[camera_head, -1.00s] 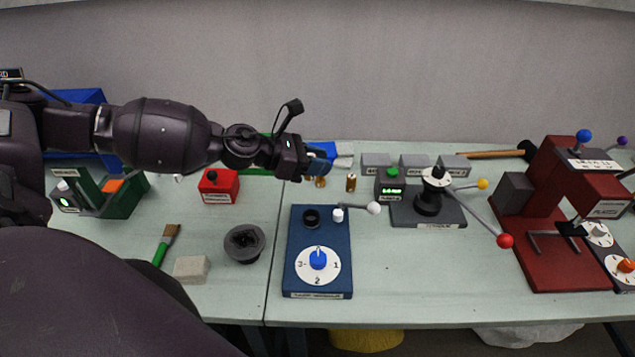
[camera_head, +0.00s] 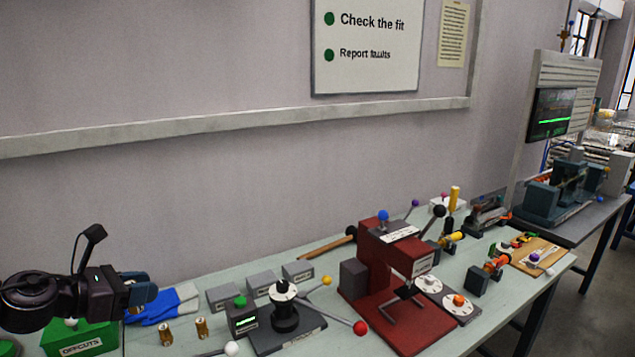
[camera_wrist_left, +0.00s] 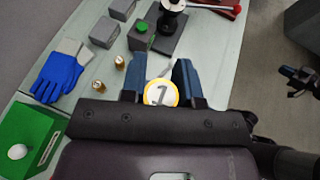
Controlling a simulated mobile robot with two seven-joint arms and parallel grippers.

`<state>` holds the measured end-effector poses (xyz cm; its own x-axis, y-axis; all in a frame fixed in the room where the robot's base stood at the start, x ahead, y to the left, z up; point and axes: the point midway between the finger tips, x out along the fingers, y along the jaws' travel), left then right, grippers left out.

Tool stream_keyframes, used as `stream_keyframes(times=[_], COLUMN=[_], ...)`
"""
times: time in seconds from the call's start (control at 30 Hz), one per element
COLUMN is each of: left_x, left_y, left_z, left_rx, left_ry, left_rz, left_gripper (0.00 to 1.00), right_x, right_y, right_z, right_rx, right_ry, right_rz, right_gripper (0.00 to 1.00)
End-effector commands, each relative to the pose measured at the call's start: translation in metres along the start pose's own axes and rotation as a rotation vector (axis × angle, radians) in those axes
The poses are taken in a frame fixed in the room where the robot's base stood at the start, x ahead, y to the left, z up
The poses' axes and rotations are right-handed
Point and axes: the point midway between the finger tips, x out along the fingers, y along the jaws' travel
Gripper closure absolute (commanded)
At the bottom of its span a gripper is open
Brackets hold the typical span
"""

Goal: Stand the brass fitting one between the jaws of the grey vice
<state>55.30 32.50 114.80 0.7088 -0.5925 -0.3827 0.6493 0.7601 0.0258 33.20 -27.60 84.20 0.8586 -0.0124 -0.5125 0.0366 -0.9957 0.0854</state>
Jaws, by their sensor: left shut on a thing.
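My left gripper (camera_head: 142,292) is at the lower left of the head view, above the bench near the blue glove. In the left wrist view its blue fingers (camera_wrist_left: 160,84) are shut on brass fitting one (camera_wrist_left: 161,93), whose round end shows a "1" in a yellow ring. The head view hides the held fitting. Two other brass fittings (camera_head: 184,330) stand on the bench below the gripper. A small dark grey device (camera_head: 488,212) at the back right could be the grey vice; I cannot tell. A dark shape at the wrist view's right edge looks like my right gripper (camera_wrist_left: 300,78); its jaws are unclear.
A green offcuts bin (camera_head: 82,340) and blue glove (camera_head: 160,308) are at the left. Grey blocks (camera_head: 260,284), a lever device (camera_head: 285,312) and a tall red press (camera_head: 385,265) stand along the bench. A second table (camera_head: 590,222) is at the far right.

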Motion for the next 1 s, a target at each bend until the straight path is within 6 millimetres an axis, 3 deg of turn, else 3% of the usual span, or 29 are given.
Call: stream_keyframes(times=[0.2,0.5,0.8,1.0], left_x=[-0.001,0.003,0.014,0.024], left_y=[0.011,0.013,0.005,-0.009], left_z=[0.021,0.035,0.042,0.037], left_rx=[-0.025,-0.058,-0.111,-0.157], left_ry=[-0.001,0.004,0.009,0.013], left_rz=[0.068,0.139,0.256,0.358], left_gripper=[0.98,0.98,0.98,0.98], right_x=[0.000,-0.004,-0.005,-0.004], right_y=[0.000,0.000,0.001,0.001], right_z=[0.000,0.005,0.007,0.004], right_rx=[0.001,0.003,0.003,0.001], right_ry=[0.000,-0.011,-0.015,-0.008], right_rz=[0.000,0.002,0.003,0.002], right_gripper=[1.00,1.00,1.00,1.00])
